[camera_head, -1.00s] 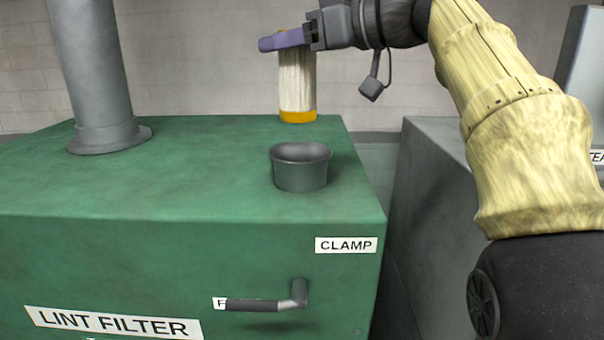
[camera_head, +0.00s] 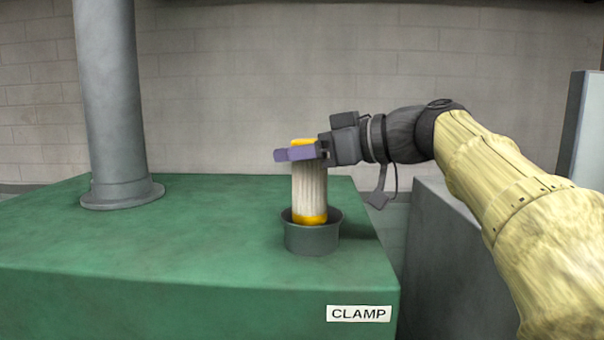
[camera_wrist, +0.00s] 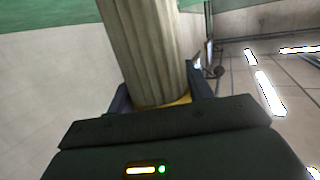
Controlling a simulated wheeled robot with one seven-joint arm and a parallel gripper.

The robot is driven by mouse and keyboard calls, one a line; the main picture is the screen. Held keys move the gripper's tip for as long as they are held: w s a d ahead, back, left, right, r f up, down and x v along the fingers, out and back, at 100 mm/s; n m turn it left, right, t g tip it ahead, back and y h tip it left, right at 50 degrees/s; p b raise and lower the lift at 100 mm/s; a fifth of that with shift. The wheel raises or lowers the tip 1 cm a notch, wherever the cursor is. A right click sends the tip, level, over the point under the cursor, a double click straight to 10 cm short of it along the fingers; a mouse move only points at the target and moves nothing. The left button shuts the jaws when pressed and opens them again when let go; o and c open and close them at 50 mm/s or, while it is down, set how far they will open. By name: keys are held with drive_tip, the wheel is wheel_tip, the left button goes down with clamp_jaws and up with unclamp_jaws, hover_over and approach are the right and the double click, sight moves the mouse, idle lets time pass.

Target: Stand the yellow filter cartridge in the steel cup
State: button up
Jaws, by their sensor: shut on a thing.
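The filter cartridge (camera_head: 309,190) is pale and pleated with yellow end caps. It stands upright, with its lower yellow cap inside the mouth of the steel cup (camera_head: 312,239). The cup's front wall hides the cartridge's bottom edge, so I cannot tell whether it touches the cup floor. My gripper (camera_head: 295,153) is shut on the cartridge near its top, coming from the right. The wrist view shows the pleated body (camera_wrist: 148,50) between the fingers, with a yellow cap close to the palm.
The cup sits on the green lint filter cabinet (camera_head: 190,260), near its right edge. A grey pipe (camera_head: 112,100) rises from the cabinet top at left. The cabinet top between pipe and cup is clear. A grey cabinet (camera_head: 430,260) stands at right beyond a gap.

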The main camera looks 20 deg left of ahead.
sight(306, 174)
drive_tip(key=shift+f, duration=1.85)
drive_tip(key=shift+f, duration=0.1)
drive_tip(key=o, duration=1)
drive_tip(key=shift+o, duration=0.2)
drive_tip(key=shift+d, duration=0.35)
drive_tip(key=b+v, duration=0.3)
drive_tip(key=v, duration=0.8)
drive_tip(key=shift+r+b, duration=0.3)
drive_tip(key=shift+s+d, duration=0.1)
drive_tip(key=shift+d, duration=0.05)
